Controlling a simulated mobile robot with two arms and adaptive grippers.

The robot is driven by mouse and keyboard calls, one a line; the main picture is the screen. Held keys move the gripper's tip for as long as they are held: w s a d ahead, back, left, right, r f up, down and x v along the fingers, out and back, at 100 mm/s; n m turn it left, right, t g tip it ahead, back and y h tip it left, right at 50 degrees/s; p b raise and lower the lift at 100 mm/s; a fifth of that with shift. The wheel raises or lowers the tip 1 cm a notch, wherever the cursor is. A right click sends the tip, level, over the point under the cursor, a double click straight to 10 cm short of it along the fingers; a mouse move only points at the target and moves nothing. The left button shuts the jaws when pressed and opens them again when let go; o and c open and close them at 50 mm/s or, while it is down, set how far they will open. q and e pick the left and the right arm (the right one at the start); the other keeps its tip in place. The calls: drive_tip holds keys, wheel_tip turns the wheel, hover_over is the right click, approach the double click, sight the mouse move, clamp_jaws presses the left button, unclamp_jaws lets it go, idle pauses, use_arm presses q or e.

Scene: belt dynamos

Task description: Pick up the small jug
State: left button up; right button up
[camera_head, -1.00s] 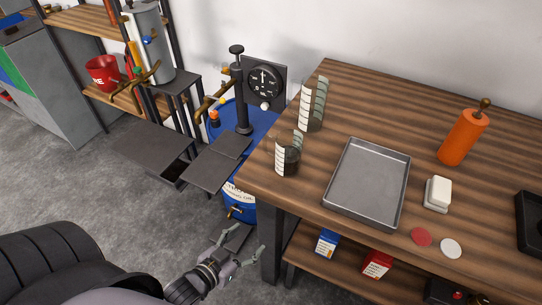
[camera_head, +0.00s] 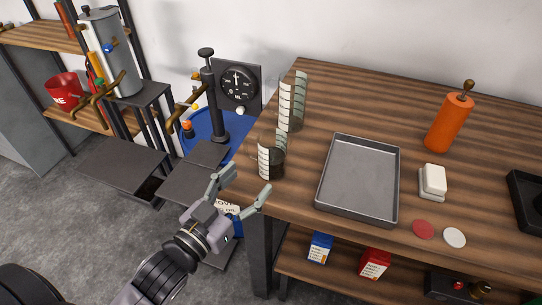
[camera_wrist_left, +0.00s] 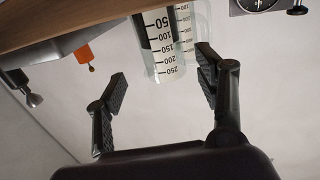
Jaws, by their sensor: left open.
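The small jug (camera_head: 270,160), clear with a white scale, stands upright near the left edge of the wooden table (camera_head: 400,100). A taller clear jug (camera_head: 292,103) stands just behind it. My left gripper (camera_head: 246,182) is open and empty, just left of and in front of the small jug, apart from it. In the left wrist view, which looks upside down, the small jug (camera_wrist_left: 163,42) shows beyond the gap between the open fingers (camera_wrist_left: 162,75), with the taller jug (camera_wrist_left: 190,28) partly behind it. My right gripper is not in view.
A grey metal tray (camera_head: 358,208) lies right of the jugs. Beyond it are a white block (camera_head: 432,180), an orange cylinder (camera_head: 449,123) and two discs. A blue drum with a black pump (camera_head: 208,90) and gauge (camera_head: 238,84) stands left of the table.

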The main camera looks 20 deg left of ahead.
sight(265, 162)
use_arm(q)
drive_tip(key=x, duration=0.5)
drive_tip(key=shift+p, duration=0.4)
drive_tip(key=p+x, duration=0.1)
drive_tip(key=x, duration=0.4)
drive_tip(key=shift+w, duration=0.15)
drive_tip(key=shift+c, duration=0.5)
drive_tip(key=c, duration=1.1)
drive_tip(key=shift+c, duration=0.3)
drive_tip(key=shift+r, duration=0.1)
